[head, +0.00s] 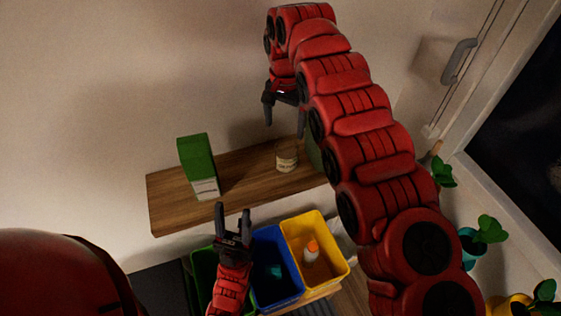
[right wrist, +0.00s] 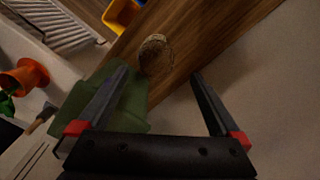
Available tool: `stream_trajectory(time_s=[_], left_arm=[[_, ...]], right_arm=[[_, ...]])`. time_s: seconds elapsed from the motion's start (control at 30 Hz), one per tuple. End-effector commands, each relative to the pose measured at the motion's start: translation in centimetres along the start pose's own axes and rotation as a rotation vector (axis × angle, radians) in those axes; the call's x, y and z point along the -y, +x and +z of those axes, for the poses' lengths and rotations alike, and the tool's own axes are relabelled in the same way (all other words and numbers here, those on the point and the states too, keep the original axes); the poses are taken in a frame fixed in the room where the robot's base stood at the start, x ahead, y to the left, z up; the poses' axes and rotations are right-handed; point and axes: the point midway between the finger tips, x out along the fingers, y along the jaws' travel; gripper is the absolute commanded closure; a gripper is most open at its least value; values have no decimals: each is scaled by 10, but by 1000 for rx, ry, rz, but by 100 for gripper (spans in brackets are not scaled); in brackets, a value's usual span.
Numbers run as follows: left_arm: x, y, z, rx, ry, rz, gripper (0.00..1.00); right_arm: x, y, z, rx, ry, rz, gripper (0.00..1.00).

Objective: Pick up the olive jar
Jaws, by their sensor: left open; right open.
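The olive jar (head: 287,160) is a small, clear jar with a pale label, standing upright on the wooden shelf (head: 244,178). In the right wrist view the jar (right wrist: 155,56) shows from above, beyond the fingertips and slightly left of the middle of the gap. My right gripper (head: 285,120) is open and empty, above the jar and apart from it. It also shows in the right wrist view (right wrist: 159,73) with its fingers spread. My left gripper (head: 233,209) is open and empty, below the shelf's front edge in the picture.
A green carton (head: 198,160) stands left on the shelf. A green object (right wrist: 115,103) stands close beside the jar, partly behind my left-hand finger in the wrist view. Blue (head: 273,262) and yellow (head: 318,250) bins sit below. Potted plants (head: 487,230) are at right.

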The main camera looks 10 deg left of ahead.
Motion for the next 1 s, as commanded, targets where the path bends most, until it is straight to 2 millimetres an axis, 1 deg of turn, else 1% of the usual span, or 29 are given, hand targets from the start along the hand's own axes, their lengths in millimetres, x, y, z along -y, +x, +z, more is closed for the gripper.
stream_trajectory(time_s=[0.03,0.1,0.2,0.3,0.47,0.57,0.7,0.8,0.9,1.0], left_arm=[[0,-7,1,0,0,0,50],[0,1,0,0,0,0,50],[0,5,-1,0,0,0,50],[1,12,-2,0,0,0,50],[1,15,-2,0,0,0,50],[1,26,-4,0,0,0,50],[2,44,-7,0,0,0,50],[2,41,-7,0,0,0,50],[2,42,-7,0,0,0,50],[2,41,-7,0,0,0,50]], right_arm=[[-2,11,-3,-3,1,-2,0],[-1,19,0,3,-3,-3,0],[-1,33,4,7,-2,-12,0],[-2,44,4,6,-1,-9,0],[-2,55,4,4,1,-9,0],[-2,61,3,6,1,-6,0],[0,83,0,5,-2,-2,0],[1,101,-1,5,-2,-2,0],[2,108,-2,1,-2,-4,0],[1,109,-3,0,-2,-4,0]])
